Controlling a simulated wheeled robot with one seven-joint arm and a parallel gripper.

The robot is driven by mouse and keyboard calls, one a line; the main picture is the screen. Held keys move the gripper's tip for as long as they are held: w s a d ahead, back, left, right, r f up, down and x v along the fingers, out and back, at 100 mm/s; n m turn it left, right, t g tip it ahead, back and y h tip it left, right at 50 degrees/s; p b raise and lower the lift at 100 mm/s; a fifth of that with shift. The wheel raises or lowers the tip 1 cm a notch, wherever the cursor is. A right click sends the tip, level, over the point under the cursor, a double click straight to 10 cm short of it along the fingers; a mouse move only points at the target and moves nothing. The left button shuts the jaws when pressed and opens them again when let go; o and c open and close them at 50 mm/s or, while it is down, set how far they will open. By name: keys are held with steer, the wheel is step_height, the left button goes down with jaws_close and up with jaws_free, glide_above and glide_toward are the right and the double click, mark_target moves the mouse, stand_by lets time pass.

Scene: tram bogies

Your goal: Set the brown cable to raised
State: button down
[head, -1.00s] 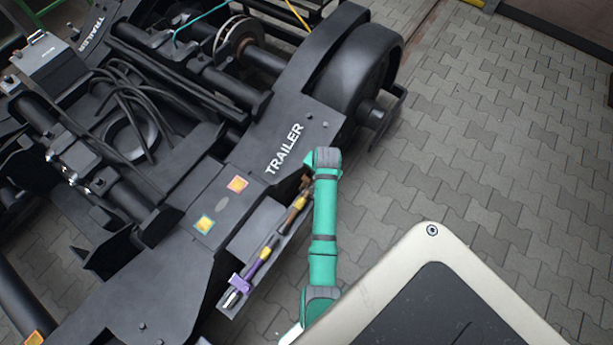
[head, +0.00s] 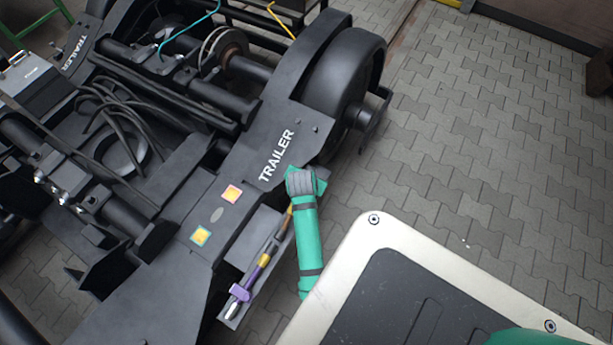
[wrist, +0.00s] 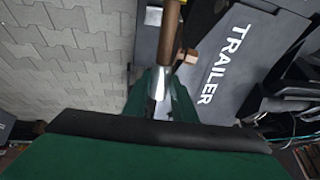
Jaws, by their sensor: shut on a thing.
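In the wrist view a brown cable (wrist: 172,28) with a bright metal end (wrist: 163,76) comes down between the fingers of my gripper (wrist: 160,104). My gripper is shut on it at the metal end. A small tan piece (wrist: 188,57) sits beside the cable. In the head view my green arm (head: 306,232) reaches up beside the bogie's side tray (head: 253,222). My gripper's fingers are hidden behind the arm there. Only a little brown shows beside the arm, and I cannot tell the cable's full course.
The bogie frame with TRAILER lettering (head: 277,155) and a black wheel (head: 343,75) stand close to my arm. Paving (head: 480,150) to the right is clear.

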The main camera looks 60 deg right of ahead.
steer(key=c, duration=1.5)
jaws_free()
steer(key=shift+o, duration=0.2)
steer(key=v, duration=1.1)
steer(key=shift+f, duration=0.1)
